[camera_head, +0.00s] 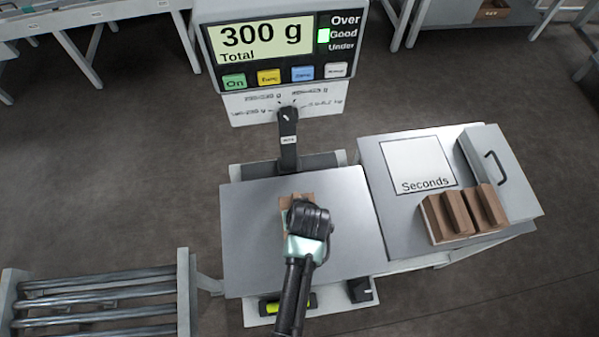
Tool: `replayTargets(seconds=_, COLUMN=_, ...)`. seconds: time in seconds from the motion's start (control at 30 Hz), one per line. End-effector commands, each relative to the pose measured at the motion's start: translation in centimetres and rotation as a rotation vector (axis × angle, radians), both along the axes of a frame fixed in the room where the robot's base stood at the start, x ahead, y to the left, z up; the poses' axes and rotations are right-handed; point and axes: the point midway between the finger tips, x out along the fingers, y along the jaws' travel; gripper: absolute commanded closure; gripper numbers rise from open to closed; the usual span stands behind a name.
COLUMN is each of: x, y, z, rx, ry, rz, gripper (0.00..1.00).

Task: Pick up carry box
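A small brown cardboard box (287,200) sits on the metal plate of the scale (350,215), mostly hidden under my arm. My gripper (305,228) is directly over this box as seen from above. Its fingers are hidden by the wrist, so I cannot tell whether they are open or touch the box. Another brown cardboard box (435,220) with upright brown pieces stands on the side table at the right. I cannot tell which of the two is the carry box.
The scale display (262,38) reads 300 g with the green Good light on. The right table (395,225) has a "Seconds" sheet (417,163) and a black handle (496,167). A roller conveyor (100,290) lies at lower left. Grey floor is open behind.

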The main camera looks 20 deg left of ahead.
Motion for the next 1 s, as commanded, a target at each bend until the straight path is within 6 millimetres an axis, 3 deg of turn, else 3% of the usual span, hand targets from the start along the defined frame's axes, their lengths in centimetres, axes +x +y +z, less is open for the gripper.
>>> replayTargets(seconds=0.37, x=-0.04, y=-0.01, z=-0.38, rx=0.000, ry=0.001, rz=0.000, gripper=0.40)
replayTargets(seconds=0.7, x=-0.02, y=0.00, z=-0.34, rx=0.000, ry=0.000, rz=0.000, gripper=0.99)
replayTargets(seconds=1.0, x=0.05, y=0.02, z=-0.25, rx=0.001, ry=-0.002, rz=0.000, gripper=1.00)
